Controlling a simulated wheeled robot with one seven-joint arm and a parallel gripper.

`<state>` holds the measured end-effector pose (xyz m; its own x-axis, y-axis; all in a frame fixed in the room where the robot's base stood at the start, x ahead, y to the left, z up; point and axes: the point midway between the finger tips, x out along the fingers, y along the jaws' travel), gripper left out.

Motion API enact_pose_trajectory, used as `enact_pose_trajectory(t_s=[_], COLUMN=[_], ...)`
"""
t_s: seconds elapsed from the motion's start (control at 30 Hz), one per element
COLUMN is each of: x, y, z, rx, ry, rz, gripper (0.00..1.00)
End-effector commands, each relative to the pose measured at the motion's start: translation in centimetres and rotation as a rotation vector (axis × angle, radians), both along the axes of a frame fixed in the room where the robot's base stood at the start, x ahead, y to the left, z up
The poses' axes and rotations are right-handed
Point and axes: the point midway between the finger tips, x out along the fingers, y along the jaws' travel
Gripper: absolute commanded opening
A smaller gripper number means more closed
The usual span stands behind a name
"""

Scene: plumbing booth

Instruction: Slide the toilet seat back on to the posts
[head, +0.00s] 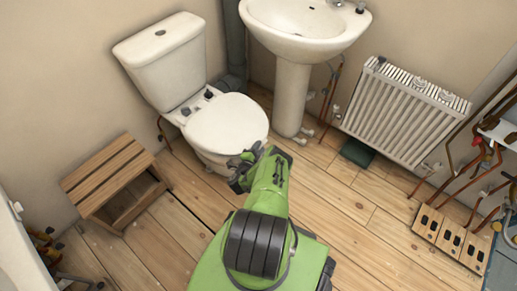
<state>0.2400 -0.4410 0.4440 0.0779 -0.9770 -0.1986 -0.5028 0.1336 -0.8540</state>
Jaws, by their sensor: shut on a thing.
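The white toilet seat (226,124) lies flat over the toilet bowl (218,162), its rear end near the cistern (163,62). Dark fittings (209,94) show at the back of the seat, by the hinge posts; whether the seat is on the posts is too small to tell. My gripper (243,161) is at the front edge of the seat and shut on it. The fingertips are partly hidden by my green arm and dark wrist parts.
A wooden step stool (116,183) stands left of the toilet. The pedestal basin (294,75) stands close on its right, with a grey soil pipe (235,45) between them. A radiator (404,112) and copper pipes are further right. Floorboards (345,215) to the right of my arm are clear.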

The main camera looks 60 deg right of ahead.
Motion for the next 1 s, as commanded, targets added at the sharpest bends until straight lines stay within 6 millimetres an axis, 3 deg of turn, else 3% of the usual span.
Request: enact_pose_trajectory(t_s=[0.8, 0.83, 1.0], x=[-0.03, -0.03, -0.01], y=[0.07, 0.07, 0.05], z=[-0.13, -0.13, -0.09], rx=[0.003, 0.003, 0.002], ry=[0.009, 0.008, 0.006], rz=[0.003, 0.003, 0.002], gripper=[0.00, 0.32, 0.57])
